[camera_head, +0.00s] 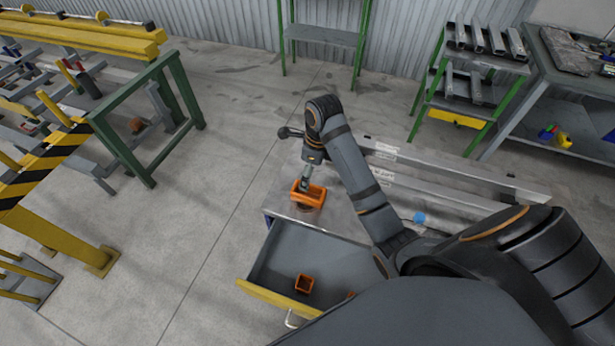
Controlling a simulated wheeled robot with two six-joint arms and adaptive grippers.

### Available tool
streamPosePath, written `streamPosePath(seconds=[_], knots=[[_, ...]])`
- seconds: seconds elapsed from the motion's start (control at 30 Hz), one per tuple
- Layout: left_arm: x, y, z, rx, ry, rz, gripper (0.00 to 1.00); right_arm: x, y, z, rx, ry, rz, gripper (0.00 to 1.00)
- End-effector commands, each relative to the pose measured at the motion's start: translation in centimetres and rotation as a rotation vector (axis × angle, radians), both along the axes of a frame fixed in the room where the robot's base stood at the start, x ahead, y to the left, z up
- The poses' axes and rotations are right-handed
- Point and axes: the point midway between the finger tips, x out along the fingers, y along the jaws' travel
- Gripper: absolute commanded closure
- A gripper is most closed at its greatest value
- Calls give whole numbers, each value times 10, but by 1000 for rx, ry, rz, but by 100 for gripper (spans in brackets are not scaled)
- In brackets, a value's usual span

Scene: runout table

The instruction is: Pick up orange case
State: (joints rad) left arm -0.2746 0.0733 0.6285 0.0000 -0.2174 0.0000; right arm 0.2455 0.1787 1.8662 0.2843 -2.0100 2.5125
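An orange case (314,200), open at the top, sits on the grey top of the runout table (343,220) near its left end. My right gripper (305,186) points down at this case, with its fingertips at or inside the case opening. The fingers are small and partly hidden, so I cannot tell whether they are open, shut or touching a wall. My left gripper is out of view.
The grey drawer with a yellow front edge (275,297) is pulled out below the table top. Another orange bit (350,295) shows in it, mostly hidden by my body. Long metal rails (455,180) run right. Bare floor lies left, before a green and yellow rack (150,125).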

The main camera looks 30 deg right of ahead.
Motion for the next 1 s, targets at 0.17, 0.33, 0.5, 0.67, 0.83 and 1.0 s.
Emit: streamPosePath(seconds=[0.17,0.33,0.5,0.67,0.83,1.0], knots=[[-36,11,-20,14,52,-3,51,1,2,-27,2,3,0,19],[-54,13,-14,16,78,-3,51,4,3,-46,1,4,-1,19],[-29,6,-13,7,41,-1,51,5,4,-53,1,1,1,19],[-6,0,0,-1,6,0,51,8,1,-69,0,6,0,19],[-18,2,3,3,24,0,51,12,1,-97,1,2,0,19],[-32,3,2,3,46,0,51,13,1,-105,1,-1,0,19]])
